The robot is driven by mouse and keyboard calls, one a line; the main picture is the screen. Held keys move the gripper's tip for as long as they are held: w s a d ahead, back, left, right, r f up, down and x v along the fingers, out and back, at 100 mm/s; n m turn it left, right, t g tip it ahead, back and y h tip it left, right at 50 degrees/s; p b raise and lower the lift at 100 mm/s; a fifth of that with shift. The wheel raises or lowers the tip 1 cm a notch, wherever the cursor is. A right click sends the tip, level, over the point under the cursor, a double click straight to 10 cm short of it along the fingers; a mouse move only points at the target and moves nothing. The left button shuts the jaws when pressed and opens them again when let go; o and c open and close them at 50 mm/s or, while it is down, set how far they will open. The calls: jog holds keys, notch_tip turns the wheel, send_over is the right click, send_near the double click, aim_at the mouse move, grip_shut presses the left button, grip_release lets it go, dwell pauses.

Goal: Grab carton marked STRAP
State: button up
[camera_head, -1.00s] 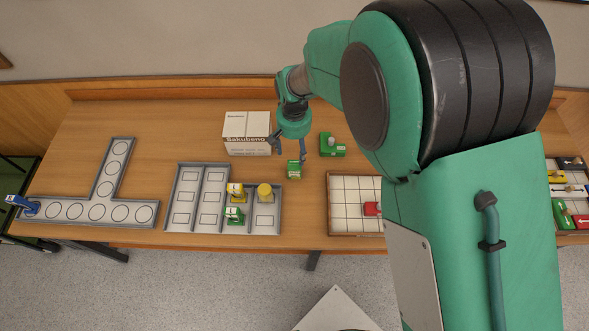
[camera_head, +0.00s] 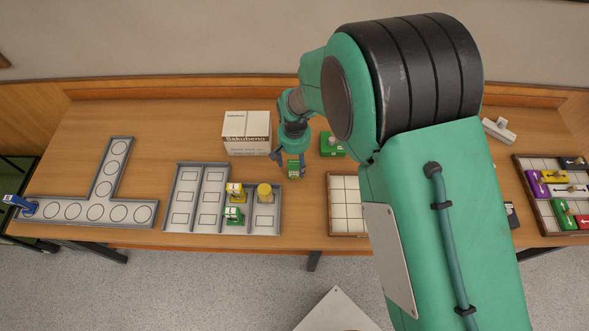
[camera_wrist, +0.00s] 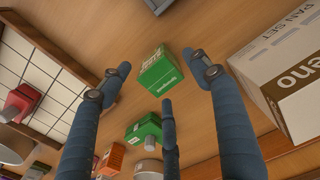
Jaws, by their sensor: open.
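A small green carton (camera_head: 293,171) with a pale label panel stands on the table, behind the right end of the grey slotted tray. It also shows in the wrist view (camera_wrist: 160,74), with lettering too small to read surely as STRAP. My gripper (camera_head: 292,162) is over this carton, fingers pointing down and spread. In the wrist view my gripper (camera_wrist: 160,78) has its blue fingers open around the carton, with no clear contact. Another small green and white carton (camera_head: 233,215) sits in the grey tray (camera_head: 210,228).
A green block with a grey knob (camera_head: 331,146) stands close behind and right of my gripper. A large Sakubeno box (camera_head: 247,133) is close at left. A gridded tray (camera_head: 347,205) lies in front at right. The table's left-rear is clear.

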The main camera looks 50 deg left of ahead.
aim_at(294, 166)
jog(key=shift+f, duration=0.15)
jog(key=shift+s+d+f+b, duration=0.1)
jog(key=shift+f+b, duration=0.15)
jog(key=shift+f, duration=1)
jog(key=shift+d+f+b, duration=0.1)
jog(key=shift+f+b, duration=0.15)
jog(key=shift+f, duration=1)
jog(key=c, duration=1.3)
jog(key=shift+r, duration=0.2)
